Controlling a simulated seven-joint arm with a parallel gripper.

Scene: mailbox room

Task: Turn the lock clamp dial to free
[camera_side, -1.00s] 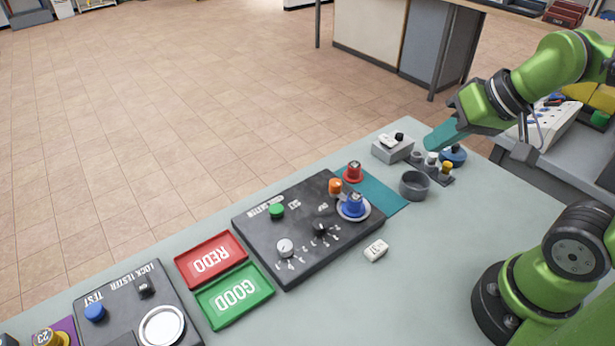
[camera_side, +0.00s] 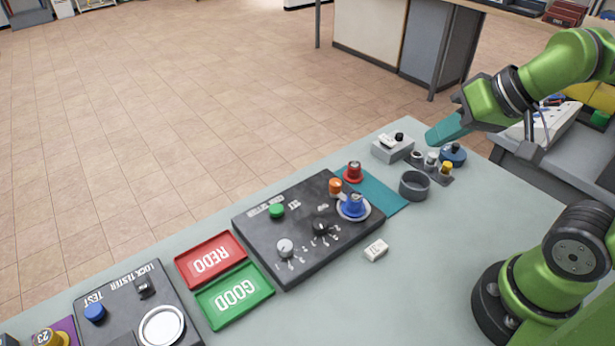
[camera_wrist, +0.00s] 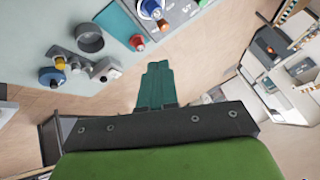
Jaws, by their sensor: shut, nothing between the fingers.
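A black console (camera_side: 270,240) lies on the table with a white dial (camera_side: 285,247) and a black dial (camera_side: 320,229), each ringed by small marks. I cannot read which is the lock clamp dial or where free lies. On its right end a blue piece (camera_side: 354,205) stands on a white-rimmed disc, beside an orange knob (camera_side: 335,186). My gripper (camera_side: 430,138) is up at the table's far right, well away from both dials. In the wrist view its teal fingers (camera_wrist: 158,66) are together with nothing between them; the console shows only partly at the top.
A red REDO tray (camera_side: 211,258) and a green GOOD tray (camera_side: 236,295) lie left of the console. The lock tester (camera_side: 130,310) is further left. A grey cup (camera_side: 414,185), small knobbed parts (camera_side: 431,161) and a grey switch box (camera_side: 392,148) stand near my gripper.

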